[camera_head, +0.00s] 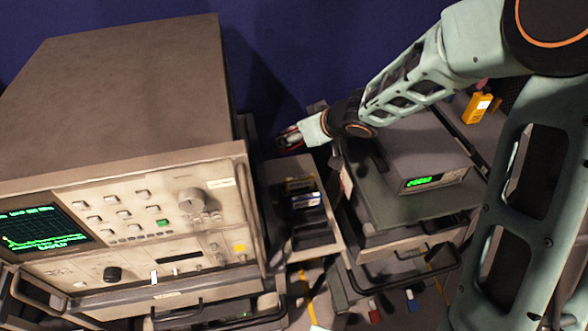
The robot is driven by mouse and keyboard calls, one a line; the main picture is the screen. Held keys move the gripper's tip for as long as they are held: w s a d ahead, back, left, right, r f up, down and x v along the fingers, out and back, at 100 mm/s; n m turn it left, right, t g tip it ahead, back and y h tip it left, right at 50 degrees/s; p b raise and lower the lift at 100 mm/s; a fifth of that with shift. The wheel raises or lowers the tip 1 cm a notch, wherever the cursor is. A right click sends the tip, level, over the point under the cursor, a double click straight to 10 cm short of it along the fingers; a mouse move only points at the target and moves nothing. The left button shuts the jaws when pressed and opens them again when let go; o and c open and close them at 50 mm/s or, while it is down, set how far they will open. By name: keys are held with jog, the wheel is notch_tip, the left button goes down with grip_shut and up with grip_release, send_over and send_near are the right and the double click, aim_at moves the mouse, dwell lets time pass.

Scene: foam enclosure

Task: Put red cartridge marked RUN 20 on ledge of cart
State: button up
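My gripper (287,138) is at the end of the arm reaching in from the upper right. It is above the back end of a narrow dark rack, near the blue wall. It is small and dark here, with a hint of red at its fingers; I cannot tell if it is open or holds anything. The narrow rack (330,236) has several slots, with a blue-and-white cartridge (305,201) and a yellowish one (300,184) in it. No RUN 20 marking is readable. The cart (425,206) on the right carries a grey instrument; which part is its ledge is unclear.
A large beige oscilloscope (130,180) with a green trace fills the left. The grey instrument (415,160) shows green digits. A yellow handheld meter (478,107) is behind it. Small red (374,314) and blue (410,299) items are low down, below the right cart's handle.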

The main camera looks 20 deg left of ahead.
notch_tip(320, 180, down, 9)
jog(key=b, duration=0.5)
jog(key=o, duration=1.3)
jog(key=shift+d+r, duration=0.15)
jog(key=shift+r, duration=0.2)
jog(key=p+v, duration=0.5)
jog(key=v, duration=0.6)
jog(key=shift+s+d, duration=0.15)
jog(key=shift+s, duration=0.15)
